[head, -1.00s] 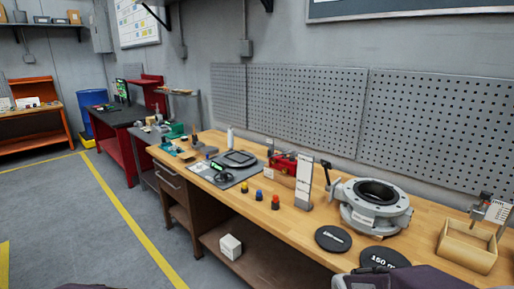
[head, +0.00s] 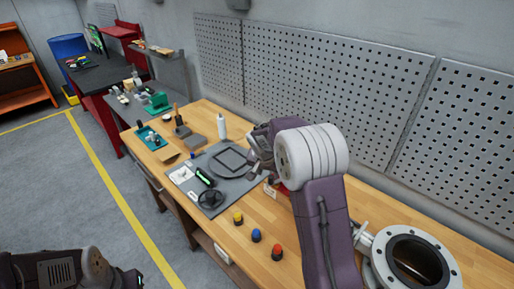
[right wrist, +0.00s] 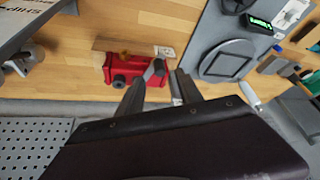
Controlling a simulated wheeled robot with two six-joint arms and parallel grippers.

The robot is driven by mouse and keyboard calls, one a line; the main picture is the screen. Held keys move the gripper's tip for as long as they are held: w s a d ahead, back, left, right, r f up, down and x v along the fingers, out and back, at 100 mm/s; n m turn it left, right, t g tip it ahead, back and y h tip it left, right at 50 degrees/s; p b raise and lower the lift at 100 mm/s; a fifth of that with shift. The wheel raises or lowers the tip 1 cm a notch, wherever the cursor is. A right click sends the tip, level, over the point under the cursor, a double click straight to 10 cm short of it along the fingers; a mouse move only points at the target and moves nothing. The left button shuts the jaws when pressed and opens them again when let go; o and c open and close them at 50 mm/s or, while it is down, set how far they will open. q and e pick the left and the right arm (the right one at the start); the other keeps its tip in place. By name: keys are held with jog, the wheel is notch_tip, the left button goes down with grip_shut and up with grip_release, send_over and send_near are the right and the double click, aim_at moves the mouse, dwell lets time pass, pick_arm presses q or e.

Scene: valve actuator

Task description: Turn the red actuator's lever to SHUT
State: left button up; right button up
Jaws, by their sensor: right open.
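The red actuator (right wrist: 122,70) lies on the wooden bench in the right wrist view, with a dark round knob on its side. A grey lever (right wrist: 154,70) stands out from its right end. My right gripper (right wrist: 158,84) is open, its two fingers to either side of the lever's end; I cannot tell whether they touch it. In the head view my right gripper (head: 258,160) is over the bench, and my arm hides nearly all of the actuator; only a red sliver (head: 283,188) shows. A small white tag (right wrist: 163,51) is beside the actuator.
A grey mat (head: 228,190) with a black frame and a handwheel lies left of my right gripper. Yellow, blue and red knobs (head: 256,235) stand near the front edge. A white bottle (head: 222,126) is behind. A large flanged valve (head: 412,262) is at the right.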

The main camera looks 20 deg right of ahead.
aim_at(271, 176)
jog(key=shift+g, duration=0.4)
jog(key=w+d+f+p, duration=0.1)
jog(key=f+p, duration=0.1)
jog(key=w+d+f+p, duration=0.1)
jog(key=f, duration=0.1)
jog(key=w+d+f+p, duration=0.1)
jog(key=w+f+p, duration=0.1)
jog(key=shift+f+p, duration=0.3)
jog(key=shift+p, duration=0.05)
jog(key=shift+s+f, duration=0.1)
jog(key=shift+f, duration=0.15)
jog(key=shift+s, duration=0.25)
jog(key=shift+w+d+f, duration=0.1)
jog(key=shift+w, duration=0.05)
jog(key=c, duration=0.3)
pick_arm(q)
notch_tip(271, 176, up, 7)
jog(key=w, duration=0.1)
jog(key=shift+w, duration=0.2)
pick_arm(e)
grip_shut()
jog(key=shift+w, duration=0.1)
